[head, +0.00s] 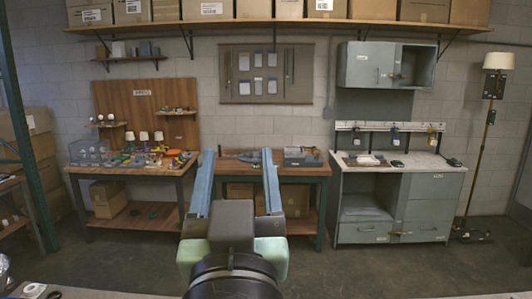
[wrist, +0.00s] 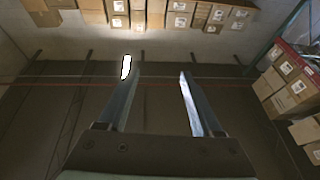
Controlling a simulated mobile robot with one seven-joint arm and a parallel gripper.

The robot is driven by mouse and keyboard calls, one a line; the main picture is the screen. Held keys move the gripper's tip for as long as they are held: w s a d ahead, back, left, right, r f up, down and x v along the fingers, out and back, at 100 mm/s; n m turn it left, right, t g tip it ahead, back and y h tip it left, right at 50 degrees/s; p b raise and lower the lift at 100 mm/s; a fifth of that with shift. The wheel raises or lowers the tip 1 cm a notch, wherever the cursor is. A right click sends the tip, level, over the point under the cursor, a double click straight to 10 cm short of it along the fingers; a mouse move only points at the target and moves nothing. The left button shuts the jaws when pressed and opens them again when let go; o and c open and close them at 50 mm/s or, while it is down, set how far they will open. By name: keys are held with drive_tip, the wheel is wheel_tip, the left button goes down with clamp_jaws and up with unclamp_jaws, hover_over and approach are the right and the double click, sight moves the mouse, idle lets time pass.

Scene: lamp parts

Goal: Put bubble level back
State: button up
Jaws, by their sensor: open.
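My gripper (head: 237,152) is raised at the centre of the head view. Its two long blue fingers are apart and point away toward the benches. In the wrist view my gripper (wrist: 155,68) is open with nothing between the fingers. I cannot pick out the bubble level with certainty in either view; the items on the benches are too small to tell apart. The middle bench (head: 317,171) has several tools and a grey box-like item (head: 302,157) on it. My fingers hide part of this bench.
The left bench (head: 84,168) is cluttered with small coloured parts. A grey cabinet with drawers (head: 431,190) stands right, below a wall cabinet (head: 366,65). A floor lamp (head: 488,110) stands far right. Boxes (head: 208,9) fill the high shelf. Floor before the benches is clear.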

drive_tip(key=s+d+r+t+h, duration=0.1)
drive_tip(key=s+d+r+t, duration=0.2)
drive_tip(key=s+r, duration=0.6)
wheel_tip(320, 180, up, 3)
drive_tip(key=shift+r+m+t+h, duration=0.15)
drive_tip(key=shift+m+t+h, duration=0.2)
drive_tip(key=shift+t, duration=0.75)
drive_tip(key=shift+s, duration=0.1)
wheel_tip(320, 180, down, 3)
drive_tip(key=b, duration=0.3)
